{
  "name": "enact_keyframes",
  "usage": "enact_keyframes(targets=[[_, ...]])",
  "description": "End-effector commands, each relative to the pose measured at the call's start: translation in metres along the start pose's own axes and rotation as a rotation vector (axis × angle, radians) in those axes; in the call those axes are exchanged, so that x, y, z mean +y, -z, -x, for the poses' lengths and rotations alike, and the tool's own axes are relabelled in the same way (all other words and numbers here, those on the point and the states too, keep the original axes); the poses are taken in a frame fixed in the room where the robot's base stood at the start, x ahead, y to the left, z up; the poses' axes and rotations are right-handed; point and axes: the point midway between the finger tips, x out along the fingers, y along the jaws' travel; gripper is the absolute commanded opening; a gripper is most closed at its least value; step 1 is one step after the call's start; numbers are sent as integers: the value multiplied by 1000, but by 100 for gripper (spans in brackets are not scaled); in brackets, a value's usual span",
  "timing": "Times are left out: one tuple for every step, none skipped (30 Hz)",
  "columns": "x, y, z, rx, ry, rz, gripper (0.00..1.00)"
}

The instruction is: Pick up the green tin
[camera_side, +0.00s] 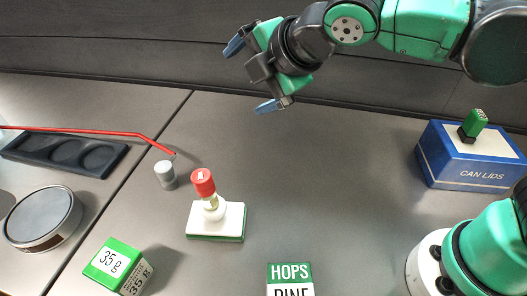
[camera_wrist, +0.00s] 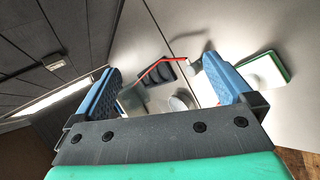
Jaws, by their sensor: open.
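No thing in view is plainly marked as the green tin. A green and white block labelled 35 g (camera_side: 118,265) stands at the lower left in the side view. A green and white pack labelled HOPS PINE (camera_side: 290,274) is cut off by the bottom edge. My gripper (camera_side: 251,76) is open and empty, high above the back of the table, apart from both. In the wrist view, its blue fingers (camera_wrist: 163,92) stand wide apart with nothing between them. I cannot make out either labelled thing in the wrist view.
A white and green pad (camera_side: 230,222) bears a red-capped piece (camera_side: 203,182). A grey cylinder (camera_side: 166,175), a red rod (camera_side: 95,131), a dark tray (camera_side: 108,160) and a round tin (camera_side: 40,217) are left. A blue CAN LIDS box (camera_side: 455,175) is right. The table's middle is clear.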

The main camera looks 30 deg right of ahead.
Motion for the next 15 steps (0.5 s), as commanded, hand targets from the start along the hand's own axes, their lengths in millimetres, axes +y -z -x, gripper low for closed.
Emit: enact_keyframes(targets=[[5,35,-5,45,-48,241,100],[7,53,-7,61,-81,385,100],[8,77,-8,80,-129,566,100],[8,94,-8,91,-164,694,100],[8,111,-8,99,-201,812,100],[6,132,-6,107,-251,961,100],[4,147,-4,110,-287,1066,100],[1,162,-2,111,-326,1166,100],[-3,182,1,111,-379,1294,100],[-7,196,4,108,-418,1387,100],[-11,210,8,103,-459,1476,100],[-18,228,12,94,-516,1591,100],[-23,241,17,85,-559,1675,100],[-29,254,21,73,-604,1758,100],[-35,250,12,66,-597,1754,100]])
